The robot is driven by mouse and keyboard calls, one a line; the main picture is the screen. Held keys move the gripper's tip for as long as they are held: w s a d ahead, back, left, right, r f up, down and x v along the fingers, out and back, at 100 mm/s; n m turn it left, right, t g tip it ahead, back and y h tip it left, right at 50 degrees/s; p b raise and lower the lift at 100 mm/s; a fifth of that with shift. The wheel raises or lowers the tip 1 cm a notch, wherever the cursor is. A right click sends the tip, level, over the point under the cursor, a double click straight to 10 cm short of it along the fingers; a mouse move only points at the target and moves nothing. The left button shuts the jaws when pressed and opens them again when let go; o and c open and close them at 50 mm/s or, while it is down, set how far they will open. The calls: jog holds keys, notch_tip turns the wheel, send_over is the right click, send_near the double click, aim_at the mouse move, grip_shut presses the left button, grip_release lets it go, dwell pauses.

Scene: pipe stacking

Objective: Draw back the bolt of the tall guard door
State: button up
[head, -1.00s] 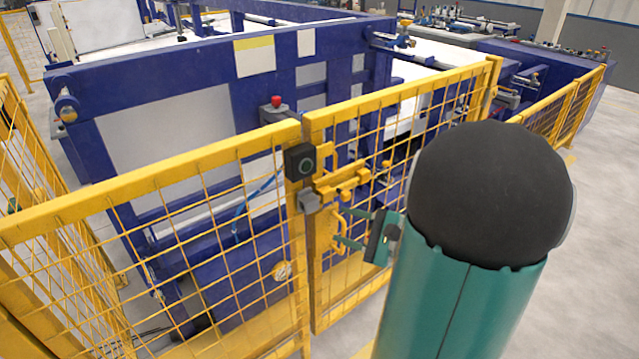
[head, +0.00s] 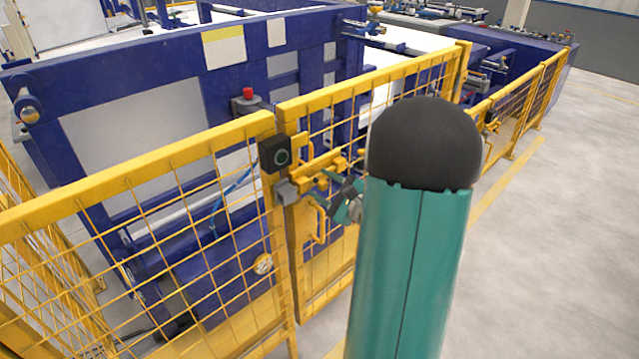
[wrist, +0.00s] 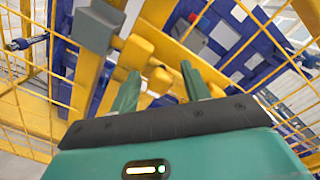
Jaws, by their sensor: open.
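The tall yellow mesh guard door (head: 365,85) stands against its post. Its yellow bolt (head: 322,166) lies across the upper door edge, beside a grey catch (head: 287,191). In the wrist view the bolt's yellow parts (wrist: 136,52) show just beyond my fingers, and the grey catch (wrist: 95,26) is at upper left. My gripper (head: 332,192) is close to the bolt, just below and right of it in the head view. In the wrist view its two teal fingers (wrist: 160,84) are apart, with yellow metal seen between them. I cannot tell whether they touch it. My arm hides part of the door.
A yellow pull handle (head: 319,221) is below the bolt. A red button (head: 247,93) and a blue machine (head: 130,110) stand behind the fence. Floor at right (head: 550,240) is clear.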

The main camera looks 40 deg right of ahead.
jog(key=shift+w+a, duration=0.1)
jog(key=shift+w, duration=0.7)
